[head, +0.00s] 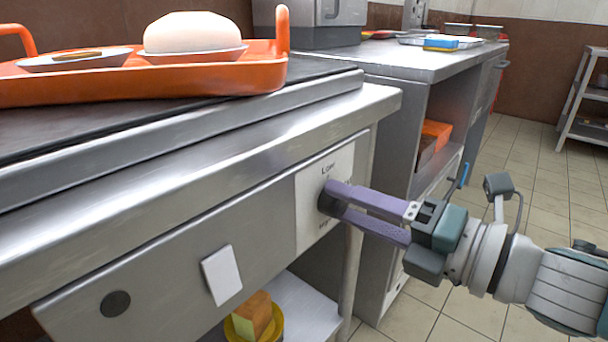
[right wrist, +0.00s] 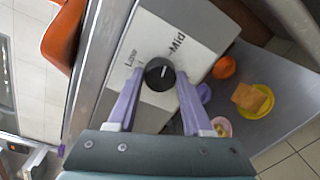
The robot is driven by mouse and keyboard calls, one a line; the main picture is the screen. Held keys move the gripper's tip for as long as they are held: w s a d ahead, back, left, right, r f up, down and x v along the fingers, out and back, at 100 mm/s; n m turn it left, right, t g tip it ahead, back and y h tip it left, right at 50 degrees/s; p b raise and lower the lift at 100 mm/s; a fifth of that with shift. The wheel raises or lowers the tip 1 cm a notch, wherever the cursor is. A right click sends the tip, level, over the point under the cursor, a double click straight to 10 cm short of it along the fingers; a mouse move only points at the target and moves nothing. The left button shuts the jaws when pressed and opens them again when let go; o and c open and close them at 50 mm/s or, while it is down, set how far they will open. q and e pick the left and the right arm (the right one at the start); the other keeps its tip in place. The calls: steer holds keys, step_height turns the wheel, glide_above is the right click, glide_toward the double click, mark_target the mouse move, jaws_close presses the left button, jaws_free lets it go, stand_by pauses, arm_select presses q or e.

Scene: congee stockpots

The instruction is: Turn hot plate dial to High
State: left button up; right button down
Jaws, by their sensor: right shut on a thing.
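The hot plate dial (right wrist: 160,74) is a black round knob with a white pointer mark, on a white label plate (right wrist: 195,20). In the right wrist view the plate reads "Low" and "Mid", and the mark points up and to the right, roughly toward "Mid". In the head view the dial (head: 324,204) is mostly hidden by my fingers, and the lower lettering on the plate (head: 313,178) is partly covered. My right gripper (head: 329,198) has its purple fingers on either side of the dial, shut on it. My left gripper is not in view.
An orange tray (head: 215,84) with dishes stands on the hot plate counter above the dial. A white tag (head: 222,275) and a black round spot (head: 115,303) are on the front panel. A lower shelf holds a yellow plate (right wrist: 256,92). Tiled floor lies to the right.

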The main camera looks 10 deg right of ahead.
steer(key=m+p, duration=0.1)
steer(key=m, duration=0.3)
steer(key=shift+d, duration=0.1)
steer(key=m, duration=0.5)
steer(key=shift+y, duration=0.4)
steer(key=m, duration=0.5)
steer(key=shift+f+m+g, duration=0.1)
steer(key=shift+m+g, duration=0.2)
steer(key=shift+m+y, duration=0.4)
steer(key=shift+m, duration=2.1)
steer(key=shift+c, duration=1.6)
jaws_free()
